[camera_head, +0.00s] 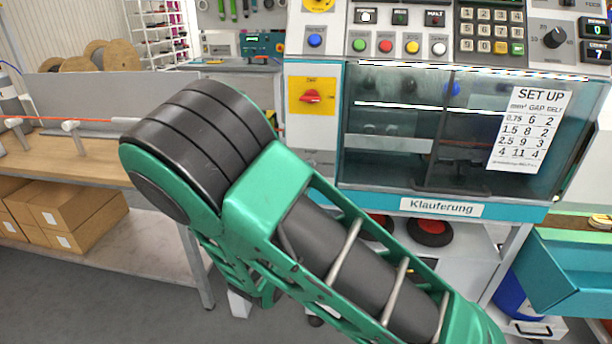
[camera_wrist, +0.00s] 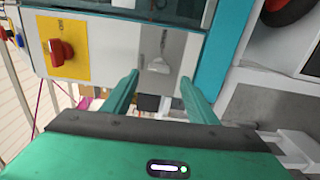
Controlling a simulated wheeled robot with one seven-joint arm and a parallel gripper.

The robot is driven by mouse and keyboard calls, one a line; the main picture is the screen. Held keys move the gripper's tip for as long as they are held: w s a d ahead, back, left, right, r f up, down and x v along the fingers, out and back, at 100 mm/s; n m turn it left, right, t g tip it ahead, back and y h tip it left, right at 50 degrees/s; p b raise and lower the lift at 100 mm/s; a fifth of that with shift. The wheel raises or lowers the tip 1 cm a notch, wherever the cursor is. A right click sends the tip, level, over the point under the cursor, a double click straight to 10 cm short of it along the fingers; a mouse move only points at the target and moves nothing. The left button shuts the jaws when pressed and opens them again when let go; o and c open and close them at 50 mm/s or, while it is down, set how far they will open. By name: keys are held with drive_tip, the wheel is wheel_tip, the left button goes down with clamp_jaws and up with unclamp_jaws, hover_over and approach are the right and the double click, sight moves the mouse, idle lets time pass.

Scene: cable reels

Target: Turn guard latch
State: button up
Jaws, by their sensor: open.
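In the wrist view, a grey plate with a pale, spread-out latch-like shape (camera_wrist: 158,62) sits on the white machine panel. I take it for the guard latch; its details are too small to tell. My gripper (camera_wrist: 160,82) is open, with its two green fingers apart on either side of the lower part of this plate. Nothing is between the fingers. I cannot tell whether the fingertips touch the panel. In the head view, the machine's guard window (camera_head: 400,135) appears closed. My arm crosses in front, and my gripper is hidden there.
A red rotary switch (camera_head: 312,96) on a yellow plate is close by; it also shows left of the latch in the wrist view (camera_wrist: 61,52). A set-up sheet (camera_head: 530,128) is on the window. A wooden bench (camera_head: 60,165) stands at left, and an open teal drawer (camera_head: 575,270) at right.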

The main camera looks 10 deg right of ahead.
drive_tip(key=shift+v, duration=2.35)
drive_tip(key=s+d+f+m+g+h, duration=0.1)
drive_tip(key=s+d+m+g, duration=0.15)
drive_tip(key=d, duration=0.45)
drive_tip(key=s+d+f+m+g+h, duration=0.15)
drive_tip(key=d+m+g, duration=0.25)
drive_tip(key=d, duration=0.4)
drive_tip(key=s+d+m+g+h, duration=0.2)
drive_tip(key=s+d+m+g, duration=0.15)
drive_tip(key=d, duration=0.35)
drive_tip(key=s+d+f+m+g+y, duration=0.2)
drive_tip(key=s+d+m+g+y, duration=0.35)
drive_tip(key=s, duration=0.45)
drive_tip(key=s+a+r+m+y, duration=0.1)
drive_tip(key=s+r+m+y, duration=0.1)
drive_tip(key=s, duration=0.7)
drive_tip(key=s+a+r+m+g+y, duration=0.1)
drive_tip(key=s+r+y, duration=0.3)
drive_tip(key=s, duration=0.5)
drive_tip(key=shift+s+a+m, duration=0.4)
drive_tip(key=shift+m, duration=0.35)
drive_tip(key=shift+w, duration=0.1)
